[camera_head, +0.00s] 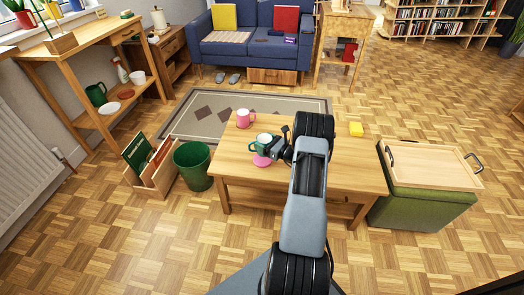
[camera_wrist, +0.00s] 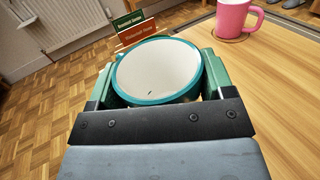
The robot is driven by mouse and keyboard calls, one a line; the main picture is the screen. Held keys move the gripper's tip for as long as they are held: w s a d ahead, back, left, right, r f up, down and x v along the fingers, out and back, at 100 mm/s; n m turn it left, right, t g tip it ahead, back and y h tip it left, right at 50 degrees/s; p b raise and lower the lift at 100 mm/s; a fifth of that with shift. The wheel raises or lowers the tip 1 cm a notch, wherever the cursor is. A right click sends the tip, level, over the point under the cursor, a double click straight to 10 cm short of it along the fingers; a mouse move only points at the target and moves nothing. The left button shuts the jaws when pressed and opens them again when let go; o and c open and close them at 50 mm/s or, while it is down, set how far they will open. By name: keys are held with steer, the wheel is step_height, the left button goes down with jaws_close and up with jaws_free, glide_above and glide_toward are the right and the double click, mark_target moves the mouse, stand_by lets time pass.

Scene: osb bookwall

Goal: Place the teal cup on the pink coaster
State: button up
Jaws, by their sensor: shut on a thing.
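The teal cup (camera_head: 264,138), white inside with a teal rim, is held upright between the fingers of my gripper (camera_head: 268,148) over the left part of the wooden coffee table (camera_head: 232,165). In the wrist view the cup (camera_wrist: 158,72) fills the space between the two green-sided fingers, and I look down into its open top. The pink coaster (camera_head: 262,161) lies on the table, just below the cup in the head view and partly covered. I cannot tell the height of the cup above it. The coaster does not show in the wrist view.
A pink mug (camera_head: 245,119) stands on a tan coaster (camera_wrist: 232,37) behind the cup. A green bin (camera_head: 193,166) and a wooden crate (camera_head: 154,179) stand left of the table. A tray (camera_head: 430,166) rests on a green ottoman at right.

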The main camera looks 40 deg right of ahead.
steer(key=shift+w+a+f, duration=0.2)
steer(key=shift+w+f, duration=0.05)
steer(key=shift+f, duration=0.15)
steer(key=shift+w+a+f+b, duration=0.1)
steer(key=shift+f+b, duration=0.8)
steer(key=shift+f, duration=0.7)
steer(key=shift+f, duration=0.1)
steer(key=shift+f, duration=0.15)
steer(key=o, duration=1.1)
steer(key=shift+c, duration=0.2)
